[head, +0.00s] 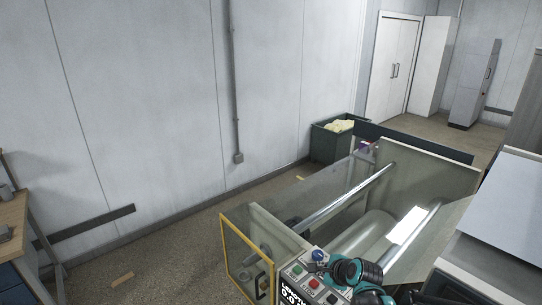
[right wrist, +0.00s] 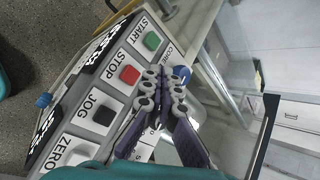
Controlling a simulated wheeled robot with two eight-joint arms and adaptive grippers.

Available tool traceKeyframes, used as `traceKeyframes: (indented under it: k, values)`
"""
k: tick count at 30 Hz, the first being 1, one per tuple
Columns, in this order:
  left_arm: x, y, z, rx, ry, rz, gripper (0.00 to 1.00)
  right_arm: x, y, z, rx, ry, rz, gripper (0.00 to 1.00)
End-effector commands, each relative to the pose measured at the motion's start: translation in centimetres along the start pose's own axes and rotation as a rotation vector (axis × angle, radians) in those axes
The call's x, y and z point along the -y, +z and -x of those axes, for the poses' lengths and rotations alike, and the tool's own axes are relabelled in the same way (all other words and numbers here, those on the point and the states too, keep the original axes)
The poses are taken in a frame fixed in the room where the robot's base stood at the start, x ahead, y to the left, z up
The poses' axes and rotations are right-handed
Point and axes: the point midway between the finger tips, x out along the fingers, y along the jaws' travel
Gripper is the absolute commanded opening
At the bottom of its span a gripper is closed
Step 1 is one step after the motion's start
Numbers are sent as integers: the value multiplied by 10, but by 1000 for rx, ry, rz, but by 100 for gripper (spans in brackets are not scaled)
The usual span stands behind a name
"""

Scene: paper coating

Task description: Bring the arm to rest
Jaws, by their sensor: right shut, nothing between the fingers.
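My right arm comes into the head view at the bottom, with its teal and black gripper (head: 362,270) over the right side of the machine's control panel (head: 290,285). In the right wrist view the gripper (right wrist: 165,90) is shut and empty. It is close to the panel's blue knob (right wrist: 182,72), but I cannot tell if it touches it. Beside it are a green START button (right wrist: 152,40), a red STOP button (right wrist: 130,75) and a black JOG button (right wrist: 104,114). My left gripper is not in view.
The coating machine has clear walls, a yellow-framed guard (head: 233,262) and a metal roller (head: 350,195). A white sheet (head: 408,226) lies on its right. A green bin (head: 325,143) stands behind it. A wooden table (head: 12,215) is at far left; the floor between is mostly clear.

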Motion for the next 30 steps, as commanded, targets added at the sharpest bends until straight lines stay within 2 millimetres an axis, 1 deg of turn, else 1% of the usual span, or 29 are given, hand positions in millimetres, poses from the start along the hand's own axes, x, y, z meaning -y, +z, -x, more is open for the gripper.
traceKeyframes:
  k: [1,2,5,6,8,9,11,12,15,18,21,24,27,30]
  values:
    - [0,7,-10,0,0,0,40,-12,-1,5,-10,6,82,0]
    - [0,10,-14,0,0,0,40,-18,-1,10,-18,11,148,0]
    - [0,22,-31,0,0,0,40,-44,-3,30,-49,33,420,0]
    - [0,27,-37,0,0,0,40,-56,-5,38,-62,44,539,0]
    - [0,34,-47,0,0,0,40,-74,-9,50,-79,64,716,0]
    - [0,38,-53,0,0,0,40,-87,-12,58,-90,79,835,0]
    - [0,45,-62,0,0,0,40,-106,-19,69,-104,103,1011,0]
    - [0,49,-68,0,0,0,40,-120,-23,75,-113,121,1128,0]
    - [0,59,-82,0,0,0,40,-153,-37,89,-129,168,1409,0]
    - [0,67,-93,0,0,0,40,-180,-50,98,-137,213,1644,0]
    - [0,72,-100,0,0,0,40,-200,-61,104,-141,251,1816,0]
    - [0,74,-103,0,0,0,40,-210,-67,107,-141,274,1918,0]
    - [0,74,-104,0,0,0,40,-213,-69,109,-141,285,1960,0]
    - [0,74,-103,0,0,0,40,-213,-69,110,-141,286,1967,0]
